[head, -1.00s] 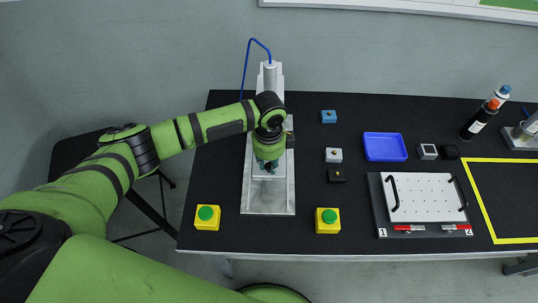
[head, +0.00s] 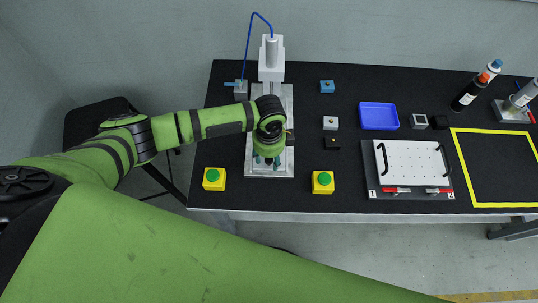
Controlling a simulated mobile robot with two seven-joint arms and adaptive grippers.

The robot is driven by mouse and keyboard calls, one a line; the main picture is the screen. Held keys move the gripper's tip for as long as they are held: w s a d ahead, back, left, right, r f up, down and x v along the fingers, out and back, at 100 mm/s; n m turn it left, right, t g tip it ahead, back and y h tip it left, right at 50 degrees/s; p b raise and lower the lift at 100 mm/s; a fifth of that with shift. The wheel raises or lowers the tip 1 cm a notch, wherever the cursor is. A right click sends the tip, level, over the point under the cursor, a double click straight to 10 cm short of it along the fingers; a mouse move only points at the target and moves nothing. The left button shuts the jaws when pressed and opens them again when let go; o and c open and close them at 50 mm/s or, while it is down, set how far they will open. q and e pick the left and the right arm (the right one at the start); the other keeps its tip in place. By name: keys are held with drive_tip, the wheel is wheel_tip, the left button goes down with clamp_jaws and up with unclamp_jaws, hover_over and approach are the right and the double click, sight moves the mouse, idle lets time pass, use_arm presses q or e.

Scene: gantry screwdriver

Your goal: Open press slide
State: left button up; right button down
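The press (head: 271,70) is a light metal column with a round cylinder on top, standing on a silver base plate (head: 286,172) at the left of the black table. My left gripper (head: 267,160) points down over the front of this plate, its two fingers apart. A small dark part shows between the fingers; I cannot tell whether they touch it. My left wrist covers the middle of the press, so the slide is largely hidden. My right gripper is not in view.
Yellow boxes with green buttons (head: 213,178) (head: 322,182) flank the base plate. A grey valve box (head: 241,87) with a blue hose is beside the column. Small blocks, a blue tray (head: 379,117) and a white plate (head: 427,174) with black handles lie to the right.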

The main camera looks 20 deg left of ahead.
use_arm(q)
drive_tip(key=shift+r, duration=0.1)
wheel_tip(320, 180, up, 12)
idle(0.5)
idle(0.5)
